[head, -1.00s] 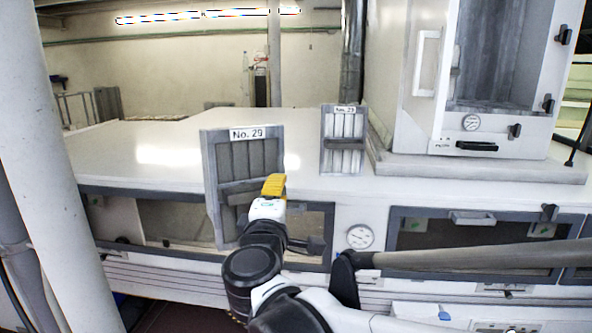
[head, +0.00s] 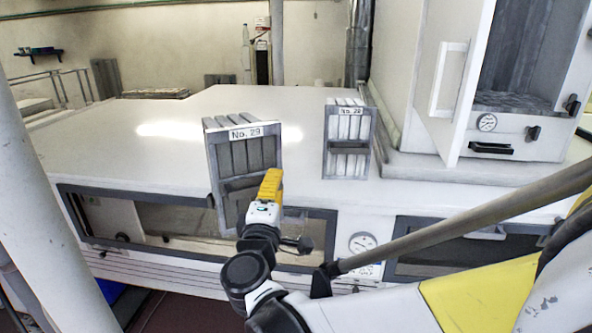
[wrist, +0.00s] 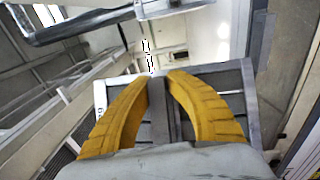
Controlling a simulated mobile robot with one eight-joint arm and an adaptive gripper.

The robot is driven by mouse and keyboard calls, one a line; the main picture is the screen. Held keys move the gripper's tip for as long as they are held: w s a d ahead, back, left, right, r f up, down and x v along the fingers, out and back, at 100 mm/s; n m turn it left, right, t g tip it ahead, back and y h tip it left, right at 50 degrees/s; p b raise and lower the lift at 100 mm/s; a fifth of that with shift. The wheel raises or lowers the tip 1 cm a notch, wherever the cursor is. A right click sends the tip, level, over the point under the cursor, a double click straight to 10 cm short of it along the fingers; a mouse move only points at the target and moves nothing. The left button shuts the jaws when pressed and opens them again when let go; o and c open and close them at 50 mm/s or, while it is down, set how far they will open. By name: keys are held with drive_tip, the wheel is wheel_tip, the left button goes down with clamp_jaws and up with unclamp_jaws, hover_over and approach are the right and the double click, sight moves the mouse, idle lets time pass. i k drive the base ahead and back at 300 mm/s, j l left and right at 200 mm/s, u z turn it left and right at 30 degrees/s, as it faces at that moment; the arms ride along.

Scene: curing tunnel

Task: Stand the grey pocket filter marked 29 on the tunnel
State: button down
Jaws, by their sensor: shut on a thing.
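The grey pocket filter marked No. 29 (head: 240,155) is held by my gripper (head: 270,185) in front of the tunnel's near edge. It leans slightly in the head view, and its lower part hangs below the level of the tunnel top (head: 170,140). In the wrist view the yellow fingers (wrist: 160,95) close on the middle bar of the filter (wrist: 222,82). The fingers and wrist hide part of its lower front. The tunnel is a long white housing with a flat, broad top.
A second grey filter (head: 349,140), its number hard to read, stands on the tunnel to the right. A white cabinet (head: 400,70) with an open door stands beyond it. The tunnel top left of the second filter is clear. A white post (head: 30,200) stands at the left.

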sight(349, 125)
drive_tip(key=i, duration=1.15)
